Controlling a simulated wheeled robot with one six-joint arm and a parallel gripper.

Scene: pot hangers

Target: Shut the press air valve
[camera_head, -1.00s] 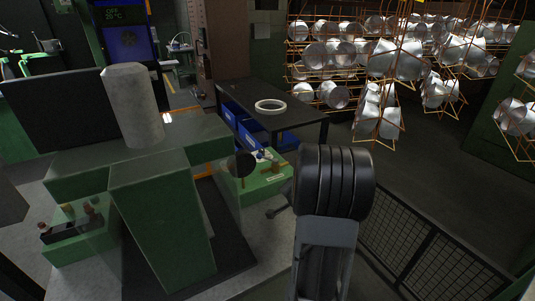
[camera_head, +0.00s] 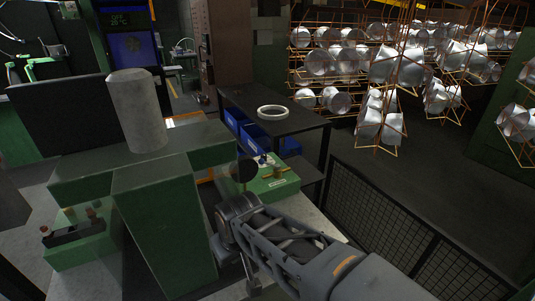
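The green press (camera_head: 165,215) stands at the left with a pale grey cylinder (camera_head: 137,110) on top. To its right is a low green box (camera_head: 284,186) with a small brass-coloured fitting and handle (camera_head: 275,173) on top and a pale label on its front. This looks like the air valve, but it is too small to read its setting. My grey arm reaches in from the bottom right, its joint in front of and below the box. A small dark part at its lower end (camera_head: 252,287) may be my gripper. Its fingers cannot be made out, and nothing visibly touches the valve.
A dark table (camera_head: 295,122) with a white ring (camera_head: 272,111) and blue bins (camera_head: 247,134) stands behind the box. A black mesh fence (camera_head: 400,225) runs along the right. Metal pots hang on orange wire racks (camera_head: 390,60) at the back right.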

